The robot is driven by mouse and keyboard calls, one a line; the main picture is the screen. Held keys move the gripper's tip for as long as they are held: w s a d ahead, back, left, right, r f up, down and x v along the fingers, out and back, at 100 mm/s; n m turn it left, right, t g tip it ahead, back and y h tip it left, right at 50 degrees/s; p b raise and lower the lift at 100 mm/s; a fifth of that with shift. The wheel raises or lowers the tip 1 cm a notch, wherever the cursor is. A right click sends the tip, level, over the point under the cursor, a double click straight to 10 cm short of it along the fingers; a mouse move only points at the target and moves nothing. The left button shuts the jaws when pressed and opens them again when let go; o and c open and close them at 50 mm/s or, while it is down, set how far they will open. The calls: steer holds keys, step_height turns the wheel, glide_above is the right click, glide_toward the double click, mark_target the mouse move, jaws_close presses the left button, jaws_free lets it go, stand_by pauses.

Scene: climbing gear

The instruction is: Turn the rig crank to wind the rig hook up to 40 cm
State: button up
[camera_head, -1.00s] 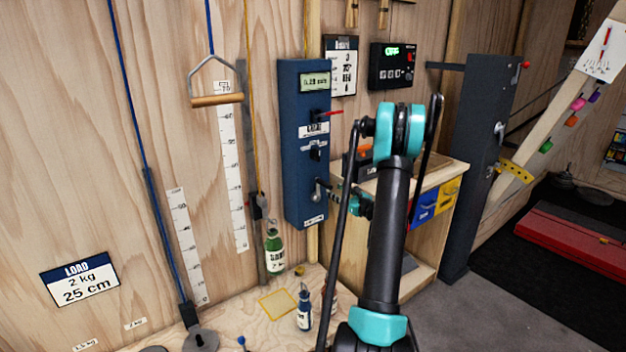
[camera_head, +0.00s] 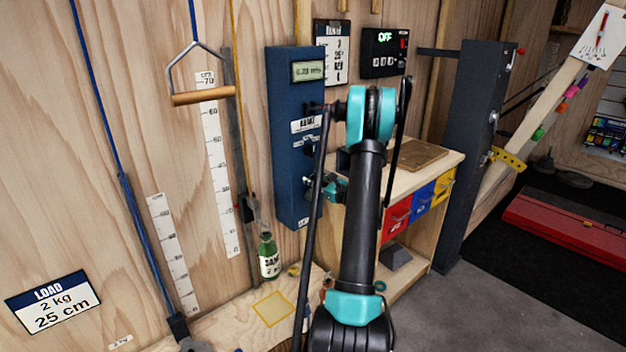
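The tall blue rig box (camera_head: 283,140) is mounted on the wall left of my arm, with a small display, a label and levers on its front. My gripper (camera_head: 312,187) is at the lower part of this box, where the crank showed earlier. The crank is now mostly hidden behind the gripper. The fingers are small and dark, and I cannot tell whether they are shut on the crank. A yellow cord runs down beside a grey rail to a dark hook fitting (camera_head: 248,207) low by the white scale (camera_head: 216,150). A green bottle (camera_head: 269,257) is just below it.
A wooden handle (camera_head: 203,95) hangs on a blue rope at the left. The load sign (camera_head: 52,302) reads 2 kg, 25 cm. A cabinet with coloured drawers (camera_head: 397,218) and a dark post (camera_head: 476,150) stand to the right. Grey floor is clear at lower right.

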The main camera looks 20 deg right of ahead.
jaws_close()
